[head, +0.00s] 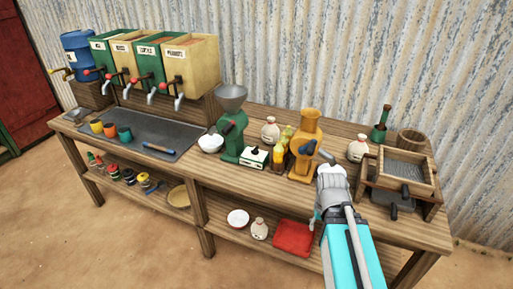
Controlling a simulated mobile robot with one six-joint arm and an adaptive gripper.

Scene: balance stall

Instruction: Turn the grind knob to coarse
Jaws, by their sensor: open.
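A green grinder (234,136) with a grey funnel hopper (231,93) stands on the wooden bench, left of its middle. My gripper (326,158) is open, at the far end of my arm, close to the right side of the orange-yellow machine. Its fingers are small and partly hidden by my wrist.
Labelled bins with taps (150,62) and a blue barrel (77,48) stand at the back left. A sieve frame (405,167), a bottle (380,126) and a wooden bucket (410,140) stand right. Pale sacks flank the orange-yellow machine.

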